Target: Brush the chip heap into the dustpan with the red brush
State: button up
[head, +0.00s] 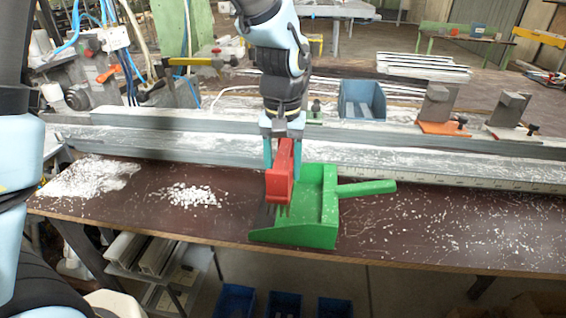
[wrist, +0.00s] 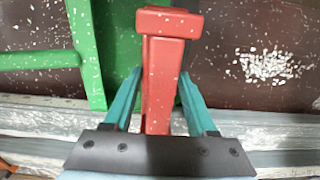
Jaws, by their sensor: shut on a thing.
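My gripper (head: 283,156) is shut on the red brush (head: 280,187), with its teal fingers on either side of the handle. In the wrist view the brush (wrist: 162,80) stands between the fingers, its head toward the top. In the head view its bristles point down at the left, open side of the green dustpan (head: 318,233); I cannot tell whether they touch it. The dustpan's handle points right. The chip heap (head: 190,195) lies on the brown bench top left of the dustpan, apart from the brush. It also shows in the wrist view (wrist: 270,66), at right.
A larger white pile (head: 90,178) lies farther left on the bench. A long metal profile rail (head: 420,172) runs behind the dustpan. Scattered chips cover the bench at right. The front edge is close.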

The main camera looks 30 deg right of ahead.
jog(key=w+a, duration=0.8)
jog(key=a, duration=0.1)
jog(key=w+a+f, duration=0.1)
jog(key=w+a, duration=0.8)
jog(key=w+a+f, duration=0.1)
jog(key=w+a, duration=0.7)
jog(key=a, duration=0.2)
jog(key=shift+w, duration=0.4)
jog(key=shift+d+f, duration=0.1)
jog(key=shift+f, duration=0.4)
jog(key=shift+f, duration=0.6)
jog(key=shift+s+d+r, duration=0.15)
jog(key=shift+s+d, duration=0.85)
jog(key=shift+d, duration=0.1)
jog(key=shift+s+d, duration=0.35)
jog(key=shift+s+d, duration=1.3)
jog(key=shift+d, duration=0.1)
